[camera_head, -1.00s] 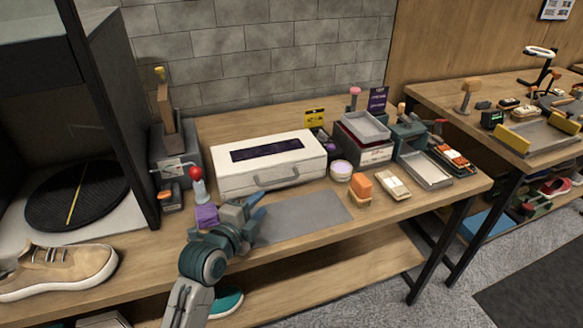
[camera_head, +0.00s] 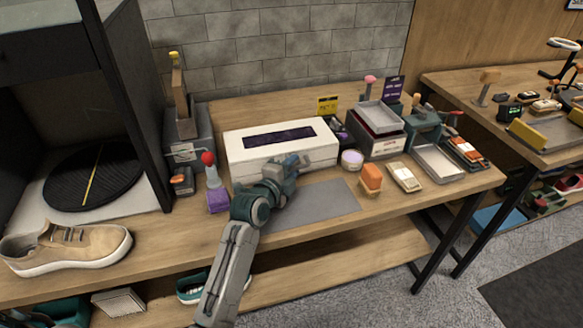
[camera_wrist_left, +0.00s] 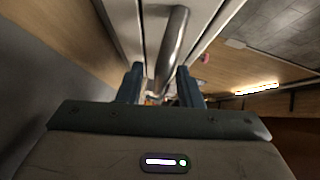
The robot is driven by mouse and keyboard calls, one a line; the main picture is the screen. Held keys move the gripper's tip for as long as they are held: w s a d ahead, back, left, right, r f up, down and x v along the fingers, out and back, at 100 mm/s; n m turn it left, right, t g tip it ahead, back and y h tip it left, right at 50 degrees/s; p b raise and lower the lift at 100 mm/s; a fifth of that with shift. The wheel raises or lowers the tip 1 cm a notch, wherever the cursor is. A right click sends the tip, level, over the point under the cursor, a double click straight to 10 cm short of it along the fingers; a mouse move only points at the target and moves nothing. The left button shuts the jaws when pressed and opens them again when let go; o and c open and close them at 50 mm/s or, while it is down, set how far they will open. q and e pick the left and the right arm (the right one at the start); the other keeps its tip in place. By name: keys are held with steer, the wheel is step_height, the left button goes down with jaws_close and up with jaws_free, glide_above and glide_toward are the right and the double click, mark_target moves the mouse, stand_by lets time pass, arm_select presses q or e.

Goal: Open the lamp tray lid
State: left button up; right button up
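The lamp tray is a white box (camera_head: 240,160) with a dark window in its lid (camera_head: 262,125), standing shut on the wooden bench. My left gripper (camera_head: 290,168) is in front of the box's front face and covers the handle in the head view. In the left wrist view, the grey handle bar (camera_wrist_left: 172,48) runs down toward the space between the fingers of my left gripper (camera_wrist_left: 159,80). The fingers stand apart, one on each side of the bar's line. I cannot tell whether either touches it. My right gripper is not in view.
A red-topped bottle (camera_head: 211,172) and a purple block (camera_head: 218,201) stand left of the box. A round tub (camera_head: 352,160), an orange brush (camera_head: 371,178) and a stacked tray box (camera_head: 375,138) are to the right. A grey mat (camera_head: 325,207) lies in front.

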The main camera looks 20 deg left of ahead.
arm_select(q)
steer(key=shift+c, duration=0.4)
jaws_close()
